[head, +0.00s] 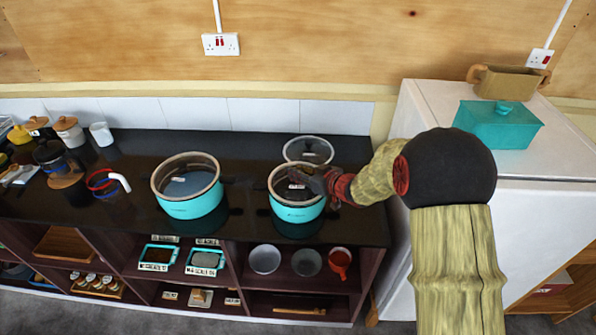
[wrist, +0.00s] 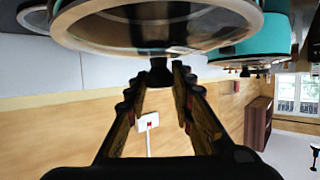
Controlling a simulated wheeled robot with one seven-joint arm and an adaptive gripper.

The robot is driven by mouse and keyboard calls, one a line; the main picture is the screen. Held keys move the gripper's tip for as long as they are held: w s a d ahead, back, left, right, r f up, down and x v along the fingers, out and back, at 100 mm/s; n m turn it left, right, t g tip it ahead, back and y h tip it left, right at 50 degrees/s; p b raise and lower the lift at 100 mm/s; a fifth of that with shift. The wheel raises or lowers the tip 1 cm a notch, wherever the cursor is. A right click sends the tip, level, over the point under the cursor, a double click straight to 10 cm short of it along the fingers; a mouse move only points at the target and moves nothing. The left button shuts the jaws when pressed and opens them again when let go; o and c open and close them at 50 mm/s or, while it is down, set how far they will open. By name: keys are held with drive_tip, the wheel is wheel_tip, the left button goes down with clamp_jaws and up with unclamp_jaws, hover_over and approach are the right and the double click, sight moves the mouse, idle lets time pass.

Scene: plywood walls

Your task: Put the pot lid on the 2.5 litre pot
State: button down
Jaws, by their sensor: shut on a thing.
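Two teal pots stand on the dark counter: a larger left pot (head: 190,207) and a smaller right pot (head: 298,213). I cannot read their sizes. My gripper (head: 318,180) reaches in from the right above the smaller pot. In the wrist view my gripper (wrist: 159,85) is shut on the black knob of the pot lid (wrist: 110,35), a glass disc with a pale rim. The lid is at the mouth of the smaller pot; I cannot tell whether it touches the rim. A teal pot (wrist: 255,42) shows beyond it at the upper right of the wrist view.
Another round clear glass piece with a pale rim (head: 308,150) lies behind the smaller pot. A white cabinet (head: 415,120) stands close on the right, with a teal box (head: 497,125) on top. Mugs and jars crowd the counter's left end. Shelves with bowls (head: 265,259) are below.

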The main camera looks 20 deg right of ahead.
drive_tip(key=shift+f, duration=0.55)
drive_tip(key=c, duration=1.5)
unclamp_jaws()
drive_tip(key=shift+c, duration=0.2)
drive_tip(key=shift+o, duration=0.4)
